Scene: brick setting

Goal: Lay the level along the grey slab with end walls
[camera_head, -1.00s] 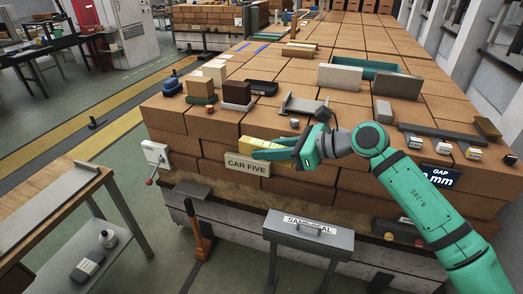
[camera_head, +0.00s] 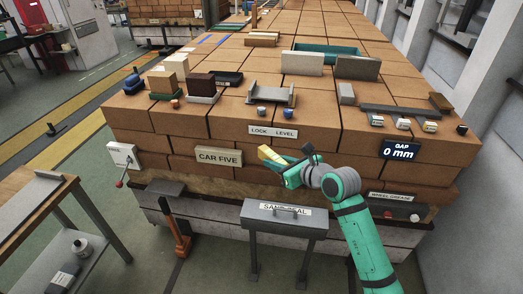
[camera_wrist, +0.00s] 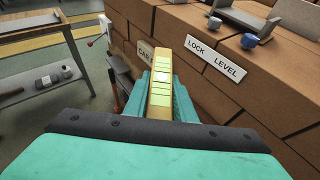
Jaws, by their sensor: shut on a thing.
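The yellow level (camera_head: 271,157) is held in my gripper (camera_head: 290,170), in front of the brick stack's front face. In the wrist view the level (camera_wrist: 161,85) stands lengthwise between the green fingers (camera_wrist: 161,100), its pale green vials facing the camera. The grey slab with end walls (camera_head: 270,97) lies on top of the stack near its front edge, above and behind my gripper. The slab also shows in the wrist view at the upper right (camera_wrist: 250,20). The level is apart from the slab and lower than it.
A "LOCK LEVEL" sign (camera_head: 273,132) is on the front face below the slab. A dark block on a grey base (camera_head: 201,88) stands left, a grey block (camera_head: 346,93) right.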

